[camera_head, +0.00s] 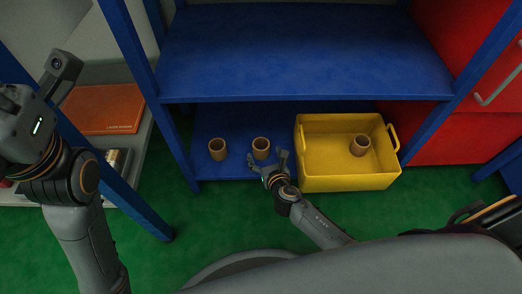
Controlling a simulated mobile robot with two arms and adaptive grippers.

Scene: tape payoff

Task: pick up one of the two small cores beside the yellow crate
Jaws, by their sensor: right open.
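Two small tan cores stand upright on the lower blue shelf (205,121), left of the yellow crate (340,181). The left core (217,150) stands apart from my grippers. The right core (261,148) is just beyond my right gripper (267,163), which is open with its fingers close to the core's near side. I cannot tell whether they touch it. A third tan core (359,145) is inside the yellow crate. My left arm is raised at the left edge; its gripper fingers are not visible.
The upper blue shelf (300,50) overhangs the cores and crate. Blue posts (135,60) frame the rack. An orange case (104,109) lies on a grey shelf at left. A red cabinet (450,138) stands at right. Green floor (160,205) is clear in front.

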